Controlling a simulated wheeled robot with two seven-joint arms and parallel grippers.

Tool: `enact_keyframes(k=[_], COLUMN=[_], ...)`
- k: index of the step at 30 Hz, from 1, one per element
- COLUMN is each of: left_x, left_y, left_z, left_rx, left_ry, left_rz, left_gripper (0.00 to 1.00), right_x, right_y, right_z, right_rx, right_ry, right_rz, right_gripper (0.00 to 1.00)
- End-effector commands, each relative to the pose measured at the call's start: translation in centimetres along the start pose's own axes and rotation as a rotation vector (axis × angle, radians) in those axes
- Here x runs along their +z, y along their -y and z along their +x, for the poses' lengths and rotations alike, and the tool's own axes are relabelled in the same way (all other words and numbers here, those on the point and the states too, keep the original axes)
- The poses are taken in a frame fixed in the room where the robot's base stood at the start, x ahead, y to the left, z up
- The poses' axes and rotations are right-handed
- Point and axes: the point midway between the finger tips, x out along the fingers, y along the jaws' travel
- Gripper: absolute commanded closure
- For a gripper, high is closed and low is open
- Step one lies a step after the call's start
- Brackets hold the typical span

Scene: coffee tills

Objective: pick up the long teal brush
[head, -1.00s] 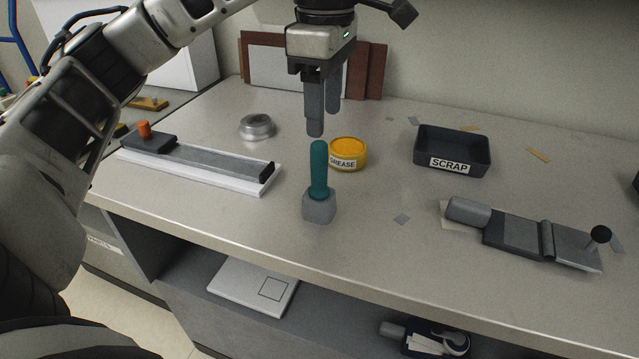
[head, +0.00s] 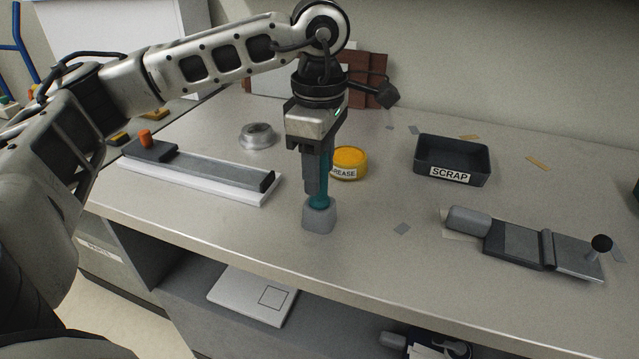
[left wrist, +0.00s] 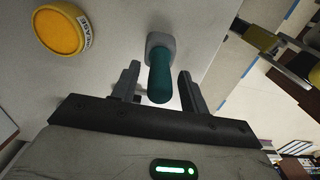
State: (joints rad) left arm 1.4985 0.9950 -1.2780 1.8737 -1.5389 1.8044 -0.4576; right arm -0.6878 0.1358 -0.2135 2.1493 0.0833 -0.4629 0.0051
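The long teal brush (head: 320,199) stands upright on the bench, its teal handle rising from a grey block-shaped lower end (head: 319,219). My left gripper (head: 317,185) points straight down over it, with the handle between its fingers. In the left wrist view the teal handle (left wrist: 160,84) sits between the two open fingers (left wrist: 160,92), with a visible gap on each side. The upper part of the handle is partly hidden by the fingers in the head view. My right gripper is not in view.
A yellow grease tin (head: 350,163) stands close behind the brush. A black scrap tray (head: 452,179) is to the right, a hinged tool (head: 520,240) at front right, and a long grey tool (head: 205,168) on a white strip at left. A metal ring (head: 257,136) lies behind.

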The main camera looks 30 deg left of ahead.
Motion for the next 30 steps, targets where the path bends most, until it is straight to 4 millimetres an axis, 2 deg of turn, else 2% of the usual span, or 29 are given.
enact_keyframes(k=[1,4,17,23,30], left_x=[0.0,0.0,0.1,0.1,2.2], left_y=[0.0,0.0,-0.1,-0.1,2.8], left_z=[0.0,0.0,-0.7,-3.1,-7.3], left_rx=[0.0,0.0,0.002,0.004,0.006], left_ry=[0.0,0.0,0.003,0.003,0.002], left_rz=[0.0,0.0,0.0,0.002,0.008], left_gripper=[0.7,0.97,0.97,0.97,0.97], right_x=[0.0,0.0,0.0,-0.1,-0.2], right_y=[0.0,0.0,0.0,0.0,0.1], right_z=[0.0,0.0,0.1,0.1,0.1], right_rx=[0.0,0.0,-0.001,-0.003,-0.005], right_ry=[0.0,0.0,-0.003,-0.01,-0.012], right_rz=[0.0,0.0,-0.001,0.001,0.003], right_gripper=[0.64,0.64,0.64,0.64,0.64])
